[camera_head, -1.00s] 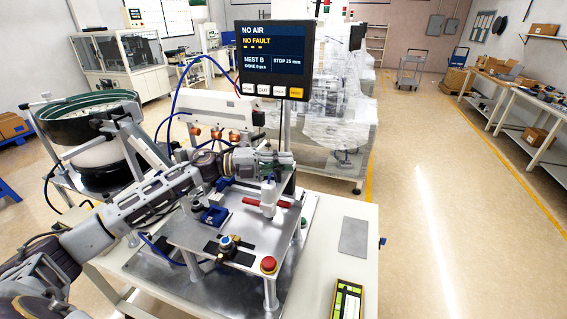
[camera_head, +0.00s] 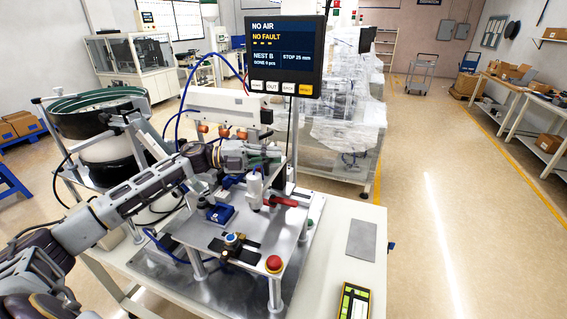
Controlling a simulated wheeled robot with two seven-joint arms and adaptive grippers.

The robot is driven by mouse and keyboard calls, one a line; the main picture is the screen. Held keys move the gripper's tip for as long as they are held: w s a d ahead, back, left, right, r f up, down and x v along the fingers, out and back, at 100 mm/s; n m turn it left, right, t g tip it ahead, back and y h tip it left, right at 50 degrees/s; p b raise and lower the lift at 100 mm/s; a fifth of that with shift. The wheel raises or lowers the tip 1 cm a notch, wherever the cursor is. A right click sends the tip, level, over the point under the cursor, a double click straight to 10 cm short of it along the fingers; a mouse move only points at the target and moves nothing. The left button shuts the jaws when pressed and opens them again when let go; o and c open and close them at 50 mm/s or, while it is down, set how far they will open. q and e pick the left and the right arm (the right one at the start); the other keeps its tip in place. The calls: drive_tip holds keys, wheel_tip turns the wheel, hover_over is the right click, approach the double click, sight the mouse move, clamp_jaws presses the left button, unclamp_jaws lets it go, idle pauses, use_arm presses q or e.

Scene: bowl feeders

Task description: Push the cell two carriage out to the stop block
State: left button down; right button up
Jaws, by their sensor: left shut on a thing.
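My left gripper (camera_head: 266,160) reaches in from the left over the far part of a raised metal plate (camera_head: 192,231). Its fingers are closed just above a white upright cylinder (camera_head: 254,187), which appears to be held. The contact is too small to see clearly. I cannot tell whether the cylinder belongs to the cell two carriage. A red bar (camera_head: 282,201) lies just right of the cylinder. A blue block (camera_head: 220,214) sits left of it on the plate. I cannot single out the stop block. My right gripper is out of view.
A display (camera_head: 283,57) reading "NO AIR", "NO FAULT" and "STOP 25 mm" stands behind the plate. A red button (camera_head: 274,263) and a blue-knobbed fitting (camera_head: 233,241) are at the near edge. A bowl feeder (camera_head: 97,112) stands left. The bench's right side holds a grey pad (camera_head: 361,241) and a yellow-framed device (camera_head: 354,301).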

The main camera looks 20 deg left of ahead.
use_arm(q)
drive_tip(key=a, duration=0.2)
drive_tip(key=a+b, duration=0.1)
drive_tip(key=shift+s+a+f, duration=0.15)
drive_tip(key=shift+a, duration=0.25)
drive_tip(key=c, duration=1.8)
unclamp_jaws()
drive_tip(key=shift+o, duration=0.2)
drive_tip(key=shift+r, duration=0.25)
